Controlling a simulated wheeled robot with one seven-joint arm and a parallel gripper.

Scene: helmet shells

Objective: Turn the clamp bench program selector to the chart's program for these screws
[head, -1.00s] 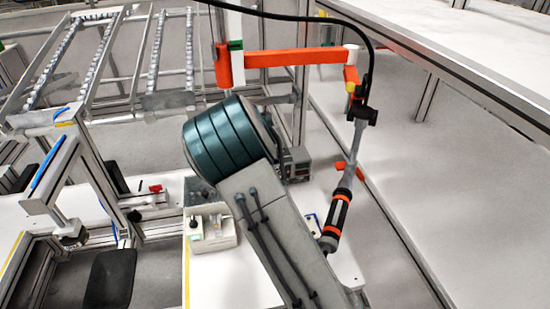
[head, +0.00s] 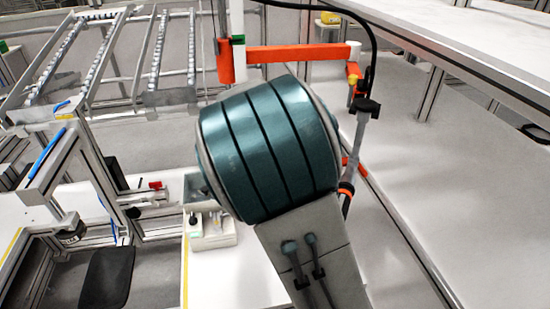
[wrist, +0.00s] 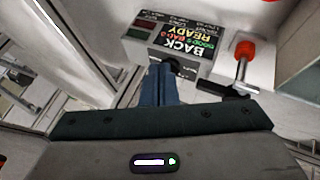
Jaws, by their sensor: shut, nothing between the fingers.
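In the wrist view my gripper (wrist: 160,70) is shut, its blue fingers together and pointing at a pale control box. The box carries a display (wrist: 187,38), seen upside down, reading "BACK", "READY" and good and bad counts. A small dark round part (wrist: 173,66), perhaps the selector knob, sits just at the fingertips; I cannot tell whether they touch. Its pointer and marks are hidden or too small to read. In the head view my arm hides my gripper. I cannot make out the chart or screws.
A red-topped lever (wrist: 245,52) stands right of the display in the wrist view. In the head view a pale box (head: 212,232) with a dark knob stands on the white bench. An orange arm (head: 295,55) and a hanging tool (head: 358,135) are behind my arm.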

